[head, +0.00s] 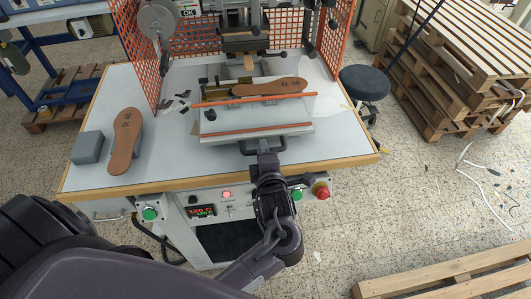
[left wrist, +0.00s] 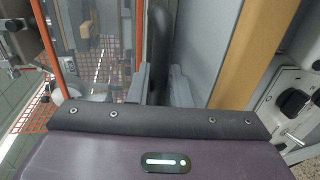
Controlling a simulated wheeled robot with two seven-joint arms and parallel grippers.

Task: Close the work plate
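The work plate (head: 222,134) is a pale flat plate on the machine's table, standing out in front of the stamping head (head: 245,43). A brown insole (head: 270,87) lies across its back part, and an orange bar (head: 220,102) runs in front of it. A black handle (head: 283,146) is on its front edge. My left gripper (head: 264,152) is at the handle. In the left wrist view the two grey fingers (left wrist: 158,82) lie on both sides of the dark handle (left wrist: 158,38) and appear shut on it. My right gripper is out of view.
A second brown insole (head: 126,140) and a grey block (head: 87,148) lie on the table's left. Orange mesh guards (head: 138,45) flank the press. The front panel carries green buttons and a red emergency stop (head: 321,190). A black stool (head: 364,83) and pallets (head: 465,50) stand right.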

